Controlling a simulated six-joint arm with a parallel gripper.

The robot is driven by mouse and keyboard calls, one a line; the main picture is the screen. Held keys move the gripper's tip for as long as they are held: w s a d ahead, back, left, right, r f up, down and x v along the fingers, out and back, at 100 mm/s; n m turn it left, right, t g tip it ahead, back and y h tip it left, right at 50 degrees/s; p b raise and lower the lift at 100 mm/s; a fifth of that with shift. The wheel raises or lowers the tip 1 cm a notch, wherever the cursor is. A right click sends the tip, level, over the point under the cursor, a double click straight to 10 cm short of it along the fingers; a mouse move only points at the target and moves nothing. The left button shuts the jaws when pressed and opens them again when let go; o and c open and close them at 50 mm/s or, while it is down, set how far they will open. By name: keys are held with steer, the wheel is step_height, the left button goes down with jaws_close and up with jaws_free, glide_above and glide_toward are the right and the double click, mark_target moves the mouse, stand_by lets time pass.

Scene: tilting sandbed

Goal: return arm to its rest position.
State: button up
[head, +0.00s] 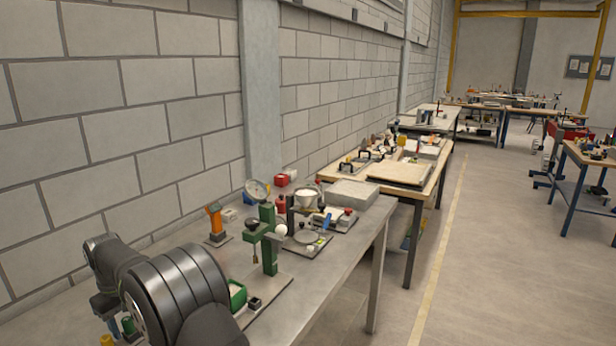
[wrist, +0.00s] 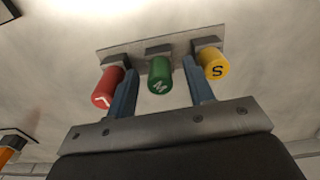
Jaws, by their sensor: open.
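My gripper (wrist: 160,68) shows in the wrist view with its two blue fingers spread apart and nothing held between them. A green cylinder marked M (wrist: 159,78) appears in the gap between the fingers; its distance from them is hard to tell. A red cylinder (wrist: 108,87) with a white letter is left of the left finger, and a yellow cylinder marked S (wrist: 212,63) is right of the right finger. All three sit in a row on a grey plate (wrist: 138,53).
A block wall (head: 140,120) runs along the left. The bench's front right is clear.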

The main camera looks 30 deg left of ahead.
steer(key=shift+r, duration=0.15)
step_height(320, 180, up, 17)
step_height(320, 180, down, 18)
steer(key=shift+r, duration=0.2)
step_height(320, 180, up, 8)
steer(key=shift+f, duration=0.1)
steer(key=shift+r, duration=0.55)
stand_by(0.4)
